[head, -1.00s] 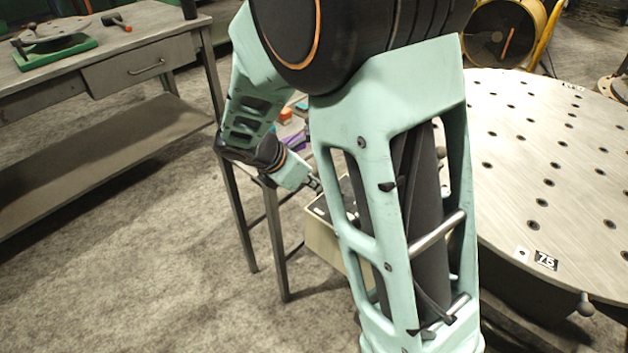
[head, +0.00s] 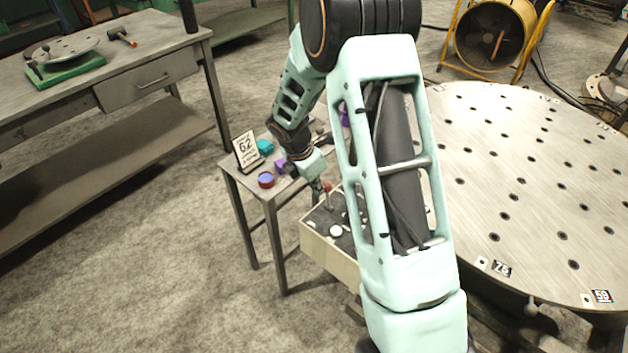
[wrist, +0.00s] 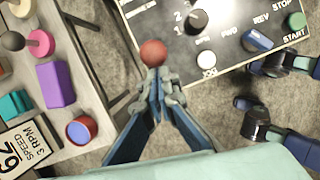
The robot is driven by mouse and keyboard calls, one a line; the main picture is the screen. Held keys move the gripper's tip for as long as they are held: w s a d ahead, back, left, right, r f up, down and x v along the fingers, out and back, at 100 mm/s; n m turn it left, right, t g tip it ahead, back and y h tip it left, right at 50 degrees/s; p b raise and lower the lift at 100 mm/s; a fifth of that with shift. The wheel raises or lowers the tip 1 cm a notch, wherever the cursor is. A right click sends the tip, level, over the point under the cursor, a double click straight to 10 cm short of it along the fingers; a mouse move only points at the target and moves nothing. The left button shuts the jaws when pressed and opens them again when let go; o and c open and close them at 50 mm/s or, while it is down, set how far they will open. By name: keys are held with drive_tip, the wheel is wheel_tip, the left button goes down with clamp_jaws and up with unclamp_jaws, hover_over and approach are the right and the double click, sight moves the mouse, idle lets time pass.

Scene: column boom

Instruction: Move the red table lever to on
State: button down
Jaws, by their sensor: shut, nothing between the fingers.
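The red ball knob of the lever (wrist: 153,53) sits at the left edge of the control box (wrist: 225,62) in the wrist view. It also shows in the head view (head: 327,187), standing above the box (head: 325,252). My gripper (wrist: 158,82) is shut and empty, its fingertips right below the red knob in the wrist picture. I cannot tell whether they touch it. In the head view my gripper (head: 320,187) is small beside the knob. The lever's stem is mostly hidden in the wrist view.
A small side table (head: 243,184) beside the box holds a sign (head: 247,152), a red-and-blue round piece (wrist: 80,130) and a purple block (wrist: 56,84). The box has a dial (wrist: 195,20) and push buttons. A large round perforated table (head: 530,180) lies to the right.

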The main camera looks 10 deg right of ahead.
drive_tip(key=shift+w+d+r+g+y+p, duration=0.3)
drive_tip(key=shift+d+p, duration=0.2)
drive_tip(key=shift+p, duration=0.65)
drive_tip(key=shift+w+d+r+g+y+p, duration=0.2)
drive_tip(key=shift+w+d+r+y+p, duration=0.2)
drive_tip(key=shift+p, duration=0.75)
drive_tip(key=shift+w+d+f+g+y+p, duration=0.1)
drive_tip(key=shift+w+d+g+y+p, duration=0.4)
drive_tip(key=shift+d+p, duration=0.45)
drive_tip(key=shift+w+d+f+b, duration=0.2)
drive_tip(key=shift+w+d+b, duration=0.05)
drive_tip(key=shift+w+d, duration=0.7)
drive_tip(key=shift+w+d+f+b, duration=0.25)
drive_tip(key=shift+w+d, duration=0.45)
drive_tip(key=shift+d, duration=0.45)
drive_tip(key=shift+d+f, duration=0.1)
drive_tip(key=shift+d, duration=0.05)
